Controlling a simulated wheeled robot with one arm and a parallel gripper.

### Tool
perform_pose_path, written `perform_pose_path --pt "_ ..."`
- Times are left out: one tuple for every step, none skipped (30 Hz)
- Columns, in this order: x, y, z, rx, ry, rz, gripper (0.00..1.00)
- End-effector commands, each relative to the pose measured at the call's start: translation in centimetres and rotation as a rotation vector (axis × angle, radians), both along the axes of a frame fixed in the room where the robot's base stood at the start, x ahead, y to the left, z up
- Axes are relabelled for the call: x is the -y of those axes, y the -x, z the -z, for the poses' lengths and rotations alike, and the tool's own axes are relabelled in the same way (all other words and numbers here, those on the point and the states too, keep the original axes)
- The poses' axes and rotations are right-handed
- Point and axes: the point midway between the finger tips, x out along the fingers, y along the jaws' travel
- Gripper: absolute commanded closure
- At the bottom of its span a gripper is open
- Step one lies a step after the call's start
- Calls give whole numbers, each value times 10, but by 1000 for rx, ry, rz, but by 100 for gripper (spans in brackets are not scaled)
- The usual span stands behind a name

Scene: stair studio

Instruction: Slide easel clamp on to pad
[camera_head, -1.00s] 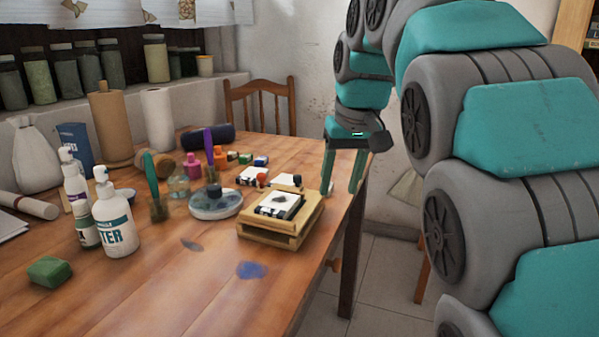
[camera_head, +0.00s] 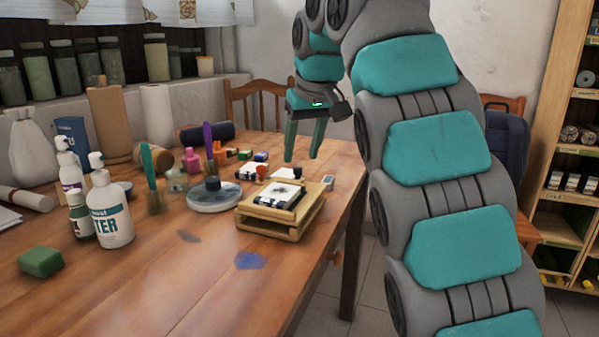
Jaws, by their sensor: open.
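A low wooden table easel (camera_head: 268,232) stands near the table's right edge. A small white pad (camera_head: 270,195) with a dark mark lies on its sloped top. Black parts show at the pad's front edge and a dark knob-like piece (camera_head: 297,172) at its back; I cannot tell which, if either, is the clamp. My gripper (camera_head: 301,159) is open and empty, pointing down. In the picture its fingertips are just above the back of the easel; the depth between them is unclear.
A round palette dish (camera_head: 214,198), brushes, and small paint bottles (camera_head: 192,160) stand left of the easel. Pump bottles (camera_head: 110,215) and a green sponge (camera_head: 41,262) are farther left. The table front is clear apart from paint stains. A chair (camera_head: 258,102) stands behind.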

Motion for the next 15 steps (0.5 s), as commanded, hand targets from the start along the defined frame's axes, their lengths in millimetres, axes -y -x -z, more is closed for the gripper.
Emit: perform_pose_path --pt "-1 -3 13 0 1 0 47" --pt "-2 -4 17 0 1 0 47" --pt "-3 -5 17 -1 1 0 47" --pt "-3 -6 20 -4 1 1 47" --pt "-3 -7 23 -6 2 1 47" --pt "-4 -8 26 -6 2 1 47" --pt "-4 -9 28 -5 2 1 47" --pt "-4 -10 30 -3 1 1 47" --pt "-5 -11 31 -1 0 1 47" --pt "-5 -12 32 0 0 1 47" --pt "-5 -12 33 0 0 1 47" --pt "-5 -12 33 1 -1 1 47" --pt "-5 -12 34 1 -1 1 47" --pt "-6 -13 34 1 -1 1 47" --pt "-6 -13 33 1 -1 1 47"
